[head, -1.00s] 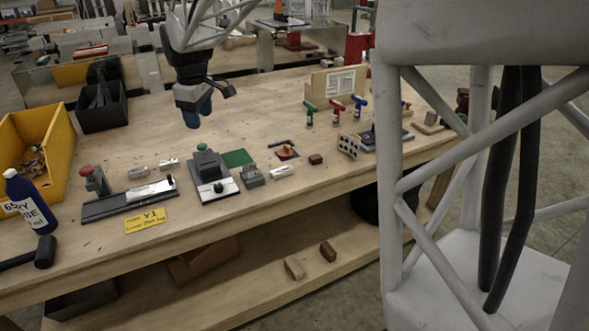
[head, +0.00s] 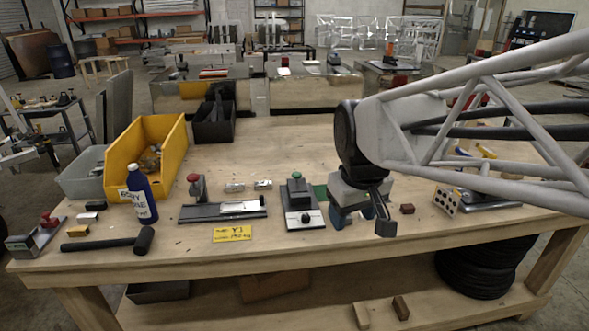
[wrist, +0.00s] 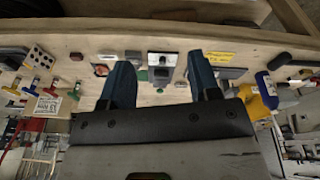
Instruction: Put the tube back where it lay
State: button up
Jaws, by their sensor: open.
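A short pale silver cylinder, probably the tube (wrist: 107,57), shows small in the wrist view near the bench's front edge, between a grey block (wrist: 132,57) and a brown block (wrist: 76,56). In the head view my gripper hides that spot. Two other small silver pieces (head: 235,187) (head: 263,184) lie behind the black slide fixture (head: 195,213); I cannot tell whether either is a tube. My gripper (head: 354,213) points down over the bench, right of the green-knobbed press (head: 303,205). Its blue fingers (wrist: 160,60) are apart, with nothing visibly held between them.
A yellow bin (head: 120,165), a blue bottle (head: 141,195) and a black mallet (head: 143,239) are at the left. A yellow card (head: 232,233) lies in front. A holed plate (head: 446,200) stands at the right. Bare wood lies behind the fixtures.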

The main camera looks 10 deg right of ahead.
jog(key=s+f+m, duration=0.3)
jog(key=s+f, duration=0.1)
jog(key=s, duration=0.7)
jog(key=shift+d+f, duration=0.2)
jog(key=shift+d, duration=0.25)
dwell(0.5)
